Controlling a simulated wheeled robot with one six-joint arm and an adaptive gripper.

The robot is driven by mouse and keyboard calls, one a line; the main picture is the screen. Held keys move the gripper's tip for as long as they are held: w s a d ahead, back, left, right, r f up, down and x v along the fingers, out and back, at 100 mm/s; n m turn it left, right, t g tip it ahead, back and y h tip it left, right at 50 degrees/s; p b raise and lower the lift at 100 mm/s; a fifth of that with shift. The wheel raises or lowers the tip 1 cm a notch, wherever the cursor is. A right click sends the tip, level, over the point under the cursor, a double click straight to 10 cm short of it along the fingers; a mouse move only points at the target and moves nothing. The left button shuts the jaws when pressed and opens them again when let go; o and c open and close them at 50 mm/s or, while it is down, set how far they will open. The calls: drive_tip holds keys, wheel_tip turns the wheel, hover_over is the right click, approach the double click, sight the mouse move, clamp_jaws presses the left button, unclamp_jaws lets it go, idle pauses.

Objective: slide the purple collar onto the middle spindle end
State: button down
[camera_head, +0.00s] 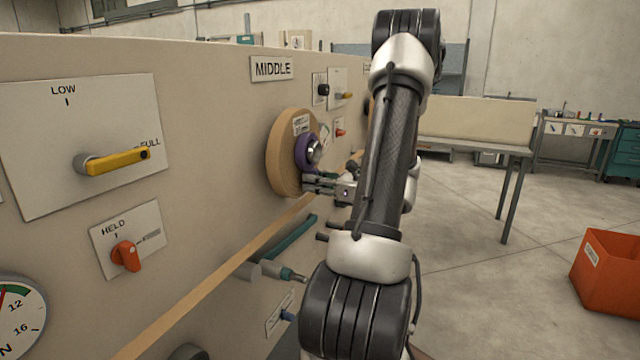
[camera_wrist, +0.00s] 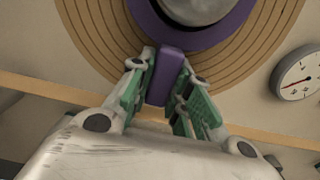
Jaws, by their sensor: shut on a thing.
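The purple collar (camera_head: 304,153) sits around the metal spindle end (camera_head: 314,152) under the MIDDLE sign (camera_head: 272,68), in front of the tan wound disc (camera_head: 281,150). In the wrist view the purple collar (camera_wrist: 205,36) rings the grey spindle end (camera_wrist: 195,8), and its tab (camera_wrist: 164,76) points down between my fingers. My gripper (camera_wrist: 163,88) is shut on this tab, from below the spindle. In the head view my gripper (camera_head: 310,184) is just below the collar. I cannot tell how deep the collar sits; its upper part is cut off in the wrist view.
A yellow lever (camera_head: 118,160) and an orange knob (camera_head: 126,256) are on the panel at left. A teal handle (camera_head: 290,240) sticks out below the spindle. A tan strip (camera_head: 225,275) runs along the panel. An orange bin (camera_head: 608,275) stands on open floor at right.

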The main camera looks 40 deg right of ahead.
drive_tip(key=shift+w+f, duration=0.15)
drive_tip(key=c, duration=0.8)
unclamp_jaws()
drive_tip(key=shift+o, duration=0.2)
drive_tip(key=v, duration=0.8)
idle(0.3)
idle(0.5)
